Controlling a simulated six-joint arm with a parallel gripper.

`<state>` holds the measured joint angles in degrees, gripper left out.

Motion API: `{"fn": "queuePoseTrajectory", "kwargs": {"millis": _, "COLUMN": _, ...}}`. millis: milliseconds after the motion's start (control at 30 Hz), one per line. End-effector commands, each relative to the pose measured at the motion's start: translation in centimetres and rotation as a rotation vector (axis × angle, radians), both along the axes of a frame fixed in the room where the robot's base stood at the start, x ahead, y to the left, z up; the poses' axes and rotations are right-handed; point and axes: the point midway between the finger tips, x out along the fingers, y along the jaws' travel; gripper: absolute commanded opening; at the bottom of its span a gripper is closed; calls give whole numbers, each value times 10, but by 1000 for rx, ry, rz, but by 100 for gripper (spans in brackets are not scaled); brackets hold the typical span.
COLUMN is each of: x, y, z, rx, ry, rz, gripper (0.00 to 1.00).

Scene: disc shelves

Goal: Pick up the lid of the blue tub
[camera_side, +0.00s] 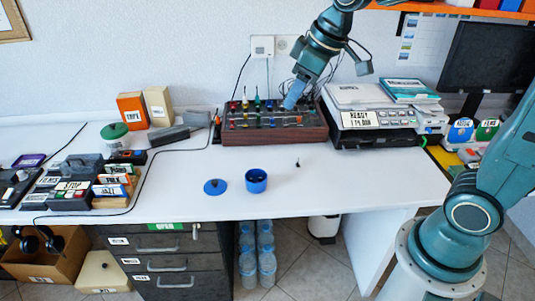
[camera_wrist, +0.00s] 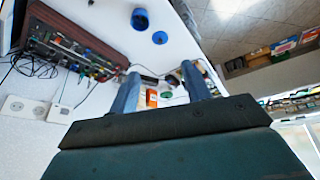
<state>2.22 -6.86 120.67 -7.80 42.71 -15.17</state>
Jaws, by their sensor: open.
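The blue lid (camera_side: 215,186), a flat disc with a dark knob, lies on the white table left of the blue tub (camera_side: 256,180). The tub stands upright with its open top showing. In the wrist view the lid (camera_wrist: 160,37) and the tub (camera_wrist: 139,19) show near the top, beyond my fingertips. My gripper (camera_side: 291,98) is over the dark red control panel at the back, well above and behind the lid. In the wrist view my gripper (camera_wrist: 160,70) has its two blue fingers wide apart with nothing between them.
The control panel (camera_side: 275,134) with knobs stands below my gripper. A printer (camera_side: 372,115) is to its right. A green-lidded pot (camera_side: 113,131), boxes and a keypad unit (camera_side: 70,195) fill the left. A small dark item (camera_side: 298,163) lies right of the tub. The table's front middle is mostly clear.

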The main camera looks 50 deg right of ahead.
Motion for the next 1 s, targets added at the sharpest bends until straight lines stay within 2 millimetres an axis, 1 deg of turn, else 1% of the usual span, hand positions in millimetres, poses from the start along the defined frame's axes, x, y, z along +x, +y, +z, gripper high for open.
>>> {"fn": "queuePoseTrajectory", "kwargs": {"millis": 33, "x": 12, "y": 0, "z": -6, "rx": 0, "ry": 9, "rz": 16, "gripper": 48}}
{"fn": "queuePoseTrajectory", "kwargs": {"millis": 100, "x": 28, "y": 1, "z": -13, "rx": -3, "ry": 13, "rz": 45, "gripper": 48}}
{"fn": "queuePoseTrajectory", "kwargs": {"millis": 267, "x": 64, "y": 3, "z": -32, "rx": -4, "ry": 23, "rz": 105, "gripper": 48}}
{"fn": "queuePoseTrajectory", "kwargs": {"millis": 467, "x": 107, "y": 4, "z": -63, "rx": -3, "ry": 33, "rz": 180, "gripper": 48}}
{"fn": "queuePoseTrajectory", "kwargs": {"millis": 600, "x": 134, "y": 4, "z": -89, "rx": 0, "ry": 40, "rz": 230, "gripper": 48}}
{"fn": "queuePoseTrajectory", "kwargs": {"millis": 767, "x": 163, "y": 5, "z": -123, "rx": 5, "ry": 45, "rz": 288, "gripper": 48}}
{"fn": "queuePoseTrajectory", "kwargs": {"millis": 1000, "x": 199, "y": 7, "z": -180, "rx": 17, "ry": 48, "rz": 372, "gripper": 48}}
